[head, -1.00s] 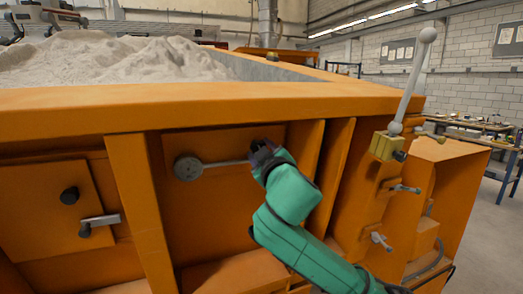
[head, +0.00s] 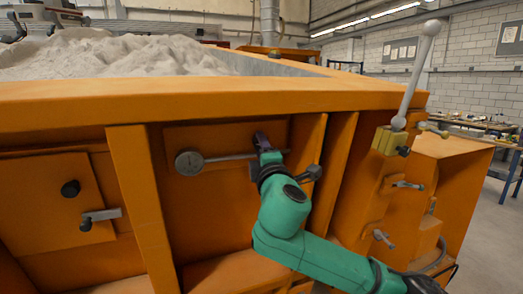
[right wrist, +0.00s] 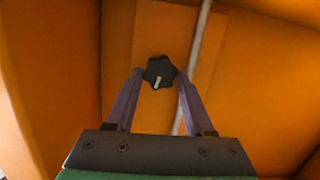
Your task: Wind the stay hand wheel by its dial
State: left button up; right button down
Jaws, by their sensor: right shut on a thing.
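The stay hand wheel is a small black lobed knob (right wrist: 158,70) with a pale pointer mark, on an orange panel. My right gripper (right wrist: 160,75) has one finger on each side of it and is shut on it. In the head view my right gripper (head: 262,142) hides the wheel. The dial is a round grey disc (head: 189,163) left of the gripper, joined to a thin grey rod (head: 228,158) running right towards the gripper. The dial's reading is too small to tell. The rod also passes beside the wheel in the right wrist view (right wrist: 198,50). My left gripper is not in view.
Orange upright ribs (head: 342,175) flank the recess. A tall ball-topped lever (head: 415,80) and small grey handles stand at right. Sand (head: 120,55) fills the bed above.

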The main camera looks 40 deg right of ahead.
jog(key=shift+n+b, duration=0.45)
jog(key=shift+n, duration=1.15)
jog(key=shift+d+t, duration=0.1)
jog(key=shift+t, duration=0.2)
jog(key=shift+c, duration=1.4)
grip_release()
jog(key=shift+f, duration=0.1)
jog(key=shift+f, duration=0.1)
